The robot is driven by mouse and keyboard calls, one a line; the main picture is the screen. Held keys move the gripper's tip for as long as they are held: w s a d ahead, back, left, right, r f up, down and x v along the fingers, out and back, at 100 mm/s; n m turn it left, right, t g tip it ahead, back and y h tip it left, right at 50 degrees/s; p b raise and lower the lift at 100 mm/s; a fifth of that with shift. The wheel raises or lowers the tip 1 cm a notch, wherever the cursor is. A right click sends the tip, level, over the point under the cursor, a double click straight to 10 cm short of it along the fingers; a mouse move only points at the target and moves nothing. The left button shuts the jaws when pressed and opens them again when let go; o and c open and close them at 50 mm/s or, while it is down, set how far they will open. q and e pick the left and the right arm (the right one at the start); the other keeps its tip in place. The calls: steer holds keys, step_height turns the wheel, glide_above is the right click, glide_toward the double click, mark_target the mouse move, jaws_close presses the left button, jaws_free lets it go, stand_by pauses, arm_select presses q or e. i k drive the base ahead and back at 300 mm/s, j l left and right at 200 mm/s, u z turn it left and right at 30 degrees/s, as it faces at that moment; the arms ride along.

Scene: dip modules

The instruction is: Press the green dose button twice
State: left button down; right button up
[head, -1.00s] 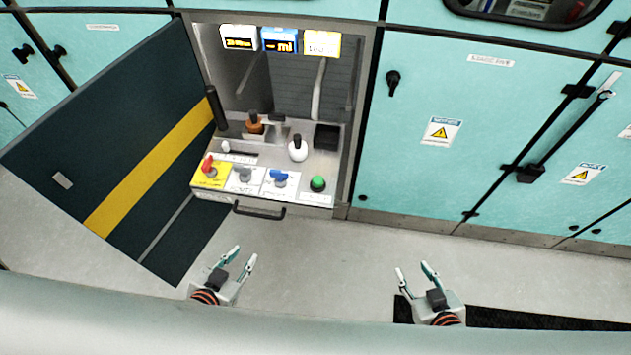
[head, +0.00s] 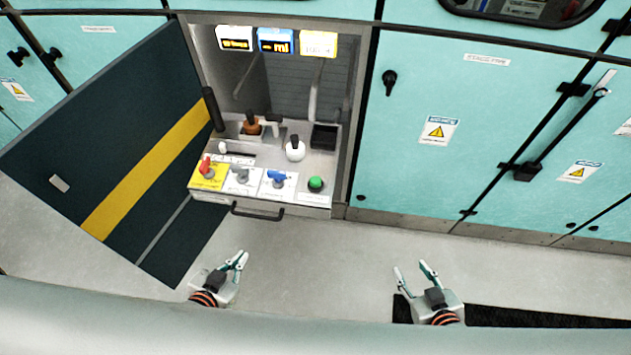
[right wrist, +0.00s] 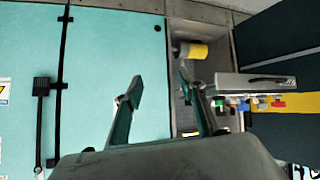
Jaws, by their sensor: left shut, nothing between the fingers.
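The green dose button (head: 316,184) is a round knob at the right end of the panel on the pulled-out shelf in the open cabinet. My left gripper (head: 240,257) is shut and empty, below and left of the button in the head view, apart from the shelf. My right gripper (head: 415,267) is open and empty, below and right of the button. Its spread fingers (right wrist: 160,105) also show in the right wrist view, with nothing between them.
Beside the button are a blue valve (head: 278,177), a grey valve (head: 240,176) and a red valve (head: 207,168). A white bottle (head: 295,151) and a brown bottle (head: 251,127) stand behind. A handle (head: 258,212) juts from the shelf front. The open dark door (head: 110,150) blocks the left side.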

mark_target(314, 180)
steer(key=i+l+u, duration=0.3)
steer(key=l, duration=0.15)
steer(key=l+u, duration=0.25)
steer(key=l, duration=0.25)
steer(key=i+l+u, duration=0.1)
steer(key=l+u, duration=0.2)
steer(key=l, duration=0.2)
steer(key=l+u, duration=0.25)
steer(key=l, duration=0.3)
